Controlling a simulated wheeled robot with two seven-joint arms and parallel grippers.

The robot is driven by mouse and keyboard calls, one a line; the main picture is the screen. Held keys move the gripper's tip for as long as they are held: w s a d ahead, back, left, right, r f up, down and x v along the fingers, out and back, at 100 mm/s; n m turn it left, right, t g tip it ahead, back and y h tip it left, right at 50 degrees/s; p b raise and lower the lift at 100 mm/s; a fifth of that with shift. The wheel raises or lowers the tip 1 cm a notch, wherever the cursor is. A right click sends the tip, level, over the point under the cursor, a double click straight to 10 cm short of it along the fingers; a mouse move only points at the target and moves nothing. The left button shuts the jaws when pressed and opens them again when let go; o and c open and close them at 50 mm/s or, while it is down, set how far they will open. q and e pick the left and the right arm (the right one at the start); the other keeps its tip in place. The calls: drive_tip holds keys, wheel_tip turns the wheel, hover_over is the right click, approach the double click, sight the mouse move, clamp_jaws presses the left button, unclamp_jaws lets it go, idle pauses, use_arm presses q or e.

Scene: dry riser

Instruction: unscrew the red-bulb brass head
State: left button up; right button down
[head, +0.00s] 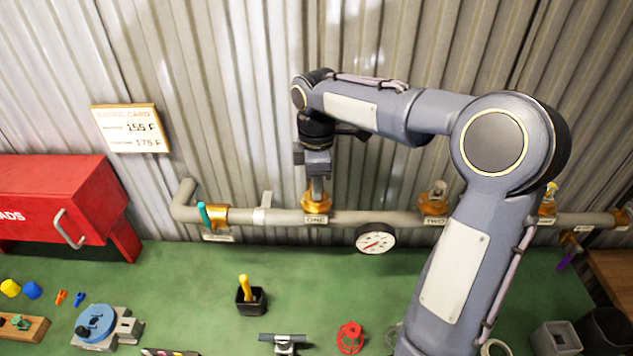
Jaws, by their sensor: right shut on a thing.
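My right gripper (317,180) points straight down over the brass fitting (316,204) labelled ONE on the grey pipe (370,217). It is shut on a small sprinkler head at the top of that fitting. The fingers hide most of the head, and I cannot see its bulb colour. Another brass fitting (433,207) labelled TWO carries a head on top. A third fitting (547,208), partly behind my arm, has a yellow part on top. My left gripper is not in view.
A red box (60,205) stands at the left, below a rating card (130,128) reading 155 F and 175 F. A gauge (375,240) hangs under the pipe. On the green bench (190,285) are a black cup (251,300), a blue round fixture (97,323) and a red cage (350,338).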

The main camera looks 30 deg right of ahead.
idle(0.3)
drive_tip(key=n, duration=0.6)
drive_tip(key=c, duration=1.1)
unclamp_jaws()
